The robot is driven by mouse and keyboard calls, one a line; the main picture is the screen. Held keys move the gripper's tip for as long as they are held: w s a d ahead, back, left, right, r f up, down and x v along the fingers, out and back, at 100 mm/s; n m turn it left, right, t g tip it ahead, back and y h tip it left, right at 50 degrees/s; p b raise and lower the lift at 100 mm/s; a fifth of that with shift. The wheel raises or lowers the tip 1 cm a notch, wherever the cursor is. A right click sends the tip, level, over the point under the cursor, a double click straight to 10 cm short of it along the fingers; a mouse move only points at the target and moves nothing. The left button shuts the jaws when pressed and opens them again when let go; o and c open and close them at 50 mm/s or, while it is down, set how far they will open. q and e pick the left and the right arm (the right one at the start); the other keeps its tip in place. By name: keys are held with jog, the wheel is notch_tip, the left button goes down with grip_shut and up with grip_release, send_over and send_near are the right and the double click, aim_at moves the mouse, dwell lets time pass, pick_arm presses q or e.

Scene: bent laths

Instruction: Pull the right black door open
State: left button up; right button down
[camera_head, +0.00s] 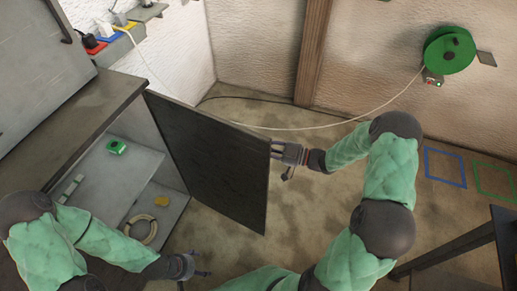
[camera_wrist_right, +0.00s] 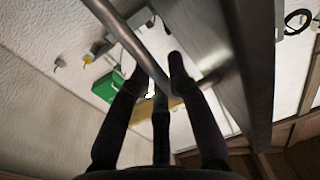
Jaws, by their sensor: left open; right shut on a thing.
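The right black door (camera_head: 213,165) stands wide open from the cabinet, its panel jutting out toward the middle of the floor. My right gripper (camera_head: 275,149) is at the door's free edge. In the right wrist view, a metal bar handle (camera_wrist_right: 128,40) runs between its dark fingers (camera_wrist_right: 160,78), beside the door panel (camera_wrist_right: 238,60). The gripper is shut on this handle. My left gripper (camera_head: 201,273) is open and empty at the bottom, in front of the cabinet and apart from the door.
The open cabinet (camera_head: 118,172) shows shelves with a green item (camera_head: 116,146), a yellow piece (camera_head: 133,200) and a cable coil (camera_head: 141,229). A green hose reel (camera_head: 449,50) hangs on the wall. A dark table (camera_head: 470,240) stands at the lower right.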

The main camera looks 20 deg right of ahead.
jog(key=shift+w+d+r, duration=0.1)
jog(key=shift+w+d, duration=0.1)
jog(key=shift+w, duration=0.1)
jog(key=c, duration=1.4)
grip_release()
jog(key=shift+a, duration=0.1)
jog(key=v, duration=1.2)
